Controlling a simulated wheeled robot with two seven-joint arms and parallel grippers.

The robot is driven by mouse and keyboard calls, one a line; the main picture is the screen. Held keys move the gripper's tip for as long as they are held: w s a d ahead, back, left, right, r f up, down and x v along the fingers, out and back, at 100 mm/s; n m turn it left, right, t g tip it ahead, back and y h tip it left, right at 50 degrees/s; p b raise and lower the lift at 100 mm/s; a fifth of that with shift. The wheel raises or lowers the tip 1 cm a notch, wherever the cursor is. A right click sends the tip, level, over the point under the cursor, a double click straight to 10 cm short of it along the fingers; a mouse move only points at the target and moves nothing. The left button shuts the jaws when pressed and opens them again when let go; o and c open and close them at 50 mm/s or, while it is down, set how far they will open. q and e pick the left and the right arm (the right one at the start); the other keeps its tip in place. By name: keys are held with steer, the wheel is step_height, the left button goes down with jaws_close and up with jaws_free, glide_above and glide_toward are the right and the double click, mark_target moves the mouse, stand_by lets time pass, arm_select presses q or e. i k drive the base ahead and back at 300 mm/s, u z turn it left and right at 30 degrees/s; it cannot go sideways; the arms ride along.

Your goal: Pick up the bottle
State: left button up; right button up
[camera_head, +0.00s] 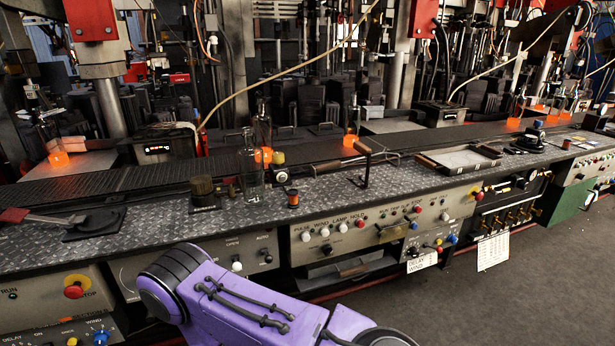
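A clear glass bottle (251,172) stands upright on the dark diamond-plate ledge (340,191), left of the middle of the head view. Other bottles with glowing orange bases stand farther off: one at the left (55,148), one behind the middle (351,122), and several at the far right (516,112). A purple arm link of mine (235,305) crosses the bottom, in front of the panels and apart from the bottles. Neither gripper shows.
A dark knob (203,192), a small copper-coloured spool (293,198) and an upright T-handle (366,165) stand on the ledge near the bottle. Red-handled tongs (35,217) lie at the left. Control panels (350,228) line the front; machinery rises behind.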

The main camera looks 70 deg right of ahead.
mark_target(250, 156)
steer(key=z, duration=2.05)
